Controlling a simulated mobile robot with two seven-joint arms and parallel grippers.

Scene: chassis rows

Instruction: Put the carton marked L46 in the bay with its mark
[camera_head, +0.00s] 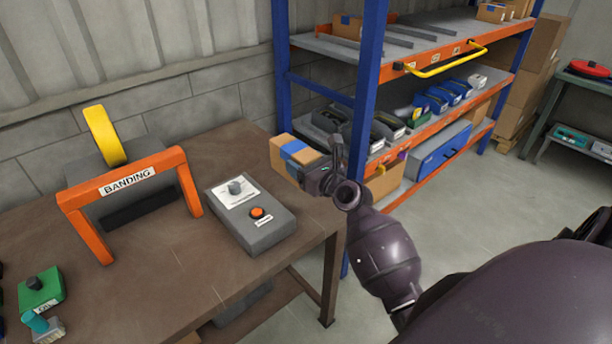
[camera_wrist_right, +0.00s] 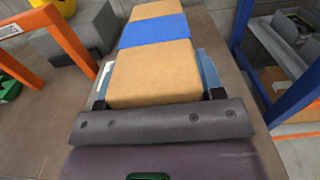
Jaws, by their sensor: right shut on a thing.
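A tan carton with a blue band (camera_head: 283,150) is held by my right gripper (camera_head: 318,172) over the right end of the brown table. It also shows in the right wrist view (camera_wrist_right: 152,75), gripped between the two jaws and pointing away from the wrist. No mark can be read on its visible faces, so I cannot tell whether it is L46. I cannot tell whether it touches the table. The blue and orange rack (camera_head: 370,70) stands behind and right of the gripper. Small labels on its orange shelf edges are too small to read. My left gripper is not in view.
The table (camera_head: 150,270) bears an orange BANDING frame (camera_head: 128,180), a grey control box (camera_head: 250,213) and a green box (camera_head: 40,292). A yellow handle (camera_head: 447,62) juts from the upper shelf edge. Bins crowd the middle shelf.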

